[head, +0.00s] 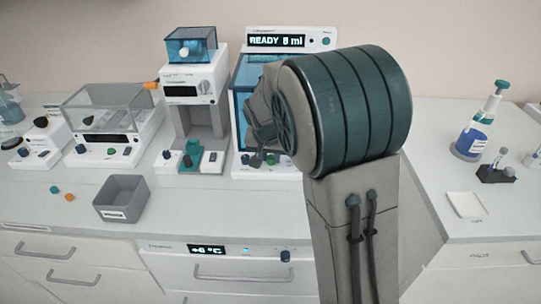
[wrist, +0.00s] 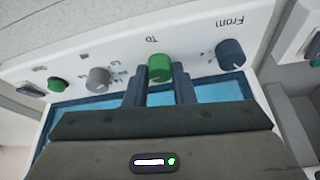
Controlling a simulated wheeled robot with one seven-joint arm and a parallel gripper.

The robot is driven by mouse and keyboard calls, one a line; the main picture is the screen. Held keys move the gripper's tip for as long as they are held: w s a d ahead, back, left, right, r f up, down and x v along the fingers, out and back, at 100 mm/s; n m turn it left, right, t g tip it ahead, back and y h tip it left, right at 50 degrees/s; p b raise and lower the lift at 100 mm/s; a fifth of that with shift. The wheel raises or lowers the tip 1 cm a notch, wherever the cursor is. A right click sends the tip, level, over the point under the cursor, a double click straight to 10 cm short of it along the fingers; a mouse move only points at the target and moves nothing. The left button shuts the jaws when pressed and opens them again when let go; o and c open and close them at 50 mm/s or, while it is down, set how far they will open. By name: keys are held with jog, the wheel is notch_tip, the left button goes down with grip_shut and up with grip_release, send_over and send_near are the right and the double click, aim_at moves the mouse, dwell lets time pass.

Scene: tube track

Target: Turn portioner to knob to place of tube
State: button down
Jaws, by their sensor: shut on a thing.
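The portioner (head: 291,40) stands at the back middle, its display reading "READY 8 ml" in the head view. Its lower front panel shows close up and upside down in the wrist view (wrist: 195,62). The green To knob (wrist: 159,67) has a pale pointer mark, and the dark blue From knob (wrist: 230,55) is beside it. My gripper (wrist: 160,80) is shut on the To knob, one finger on each side. In the head view my arm hides much of the portioner's front and the fingers are hard to make out.
A grey knob (wrist: 98,79) and a green button (wrist: 57,85) sit on the same panel, beside the fingers. Another machine (head: 193,85) stands close to the left. A grey bin (head: 121,199) stands on the front bench. A blue-liquid bottle (head: 475,138) stands at right.

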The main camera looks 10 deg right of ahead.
jog(key=shift+m, duration=0.6)
jog(key=c, duration=1.2)
grip_release()
jog(key=shift+a+r, duration=0.1)
jog(key=v, duration=1.3)
jog(key=shift+a+r, duration=0.3)
jog(key=s+d+f+n, duration=0.2)
jog(key=s+d+f, duration=0.1)
jog(key=s, duration=0.8)
jog(key=s+d+f+n+g+y, duration=0.1)
jog(key=s+d+f+n, duration=0.2)
jog(key=s, duration=0.8)
jog(key=shift+s+d+f+y, duration=0.3)
jog(key=shift+s+d+f, duration=0.1)
jog(key=shift+f, duration=0.35)
